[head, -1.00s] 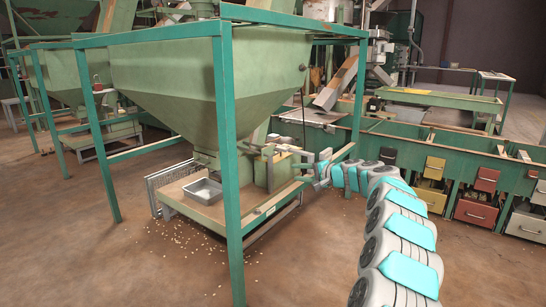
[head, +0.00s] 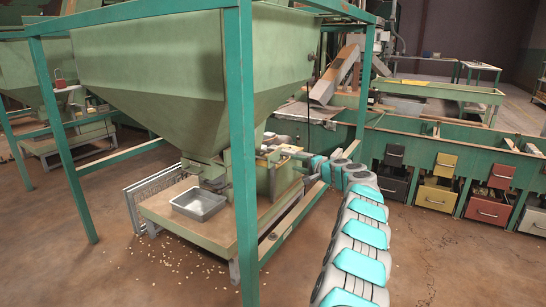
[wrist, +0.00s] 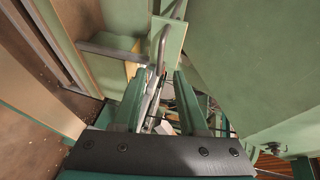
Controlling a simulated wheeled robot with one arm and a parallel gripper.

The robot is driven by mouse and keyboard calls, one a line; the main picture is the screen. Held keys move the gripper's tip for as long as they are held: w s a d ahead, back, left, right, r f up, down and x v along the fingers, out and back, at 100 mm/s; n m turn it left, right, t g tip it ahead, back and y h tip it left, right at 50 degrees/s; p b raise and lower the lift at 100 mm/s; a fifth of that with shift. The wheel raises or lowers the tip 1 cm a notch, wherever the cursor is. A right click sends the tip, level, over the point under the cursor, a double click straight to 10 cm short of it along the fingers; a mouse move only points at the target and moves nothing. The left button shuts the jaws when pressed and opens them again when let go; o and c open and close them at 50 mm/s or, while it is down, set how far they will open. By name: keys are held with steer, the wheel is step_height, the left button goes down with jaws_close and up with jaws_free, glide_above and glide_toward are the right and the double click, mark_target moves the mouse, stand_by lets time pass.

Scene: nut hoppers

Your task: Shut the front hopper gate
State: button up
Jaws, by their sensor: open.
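The front green hopper (head: 190,60) hangs in a teal frame and narrows to an outlet neck (head: 205,168) above a wooden-topped bench. Its gate parts (head: 282,152) reach right from the neck, partly behind a green post; the gate's position cannot be told. My gripper (head: 308,162) is at the right end of these parts, its fingers mostly hidden in the head view. In the wrist view my gripper (wrist: 160,98) is open, fingers apart. A bent grey metal bar (wrist: 160,52) beside a pale green plate (wrist: 170,38) lies just ahead of the fingers. Contact cannot be told.
A metal tray (head: 199,204) sits on the bench (head: 160,212) under the outlet. A teal frame post (head: 242,150) stands in front. Spilled nuts lie on the floor. Bins with coloured drawers (head: 437,194) stand at right.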

mark_target(284, 160)
steer(key=p+x, duration=0.2)
steer(key=x, duration=0.4)
steer(key=shift+w, duration=0.4)
steer(key=shift+w+a+f+p, duration=0.3)
steer(key=shift+w+a+p, duration=0.1)
steer(key=shift+a, duration=0.05)
steer(key=shift+w+a, duration=0.1)
jaws_close()
stand_by(1.3)
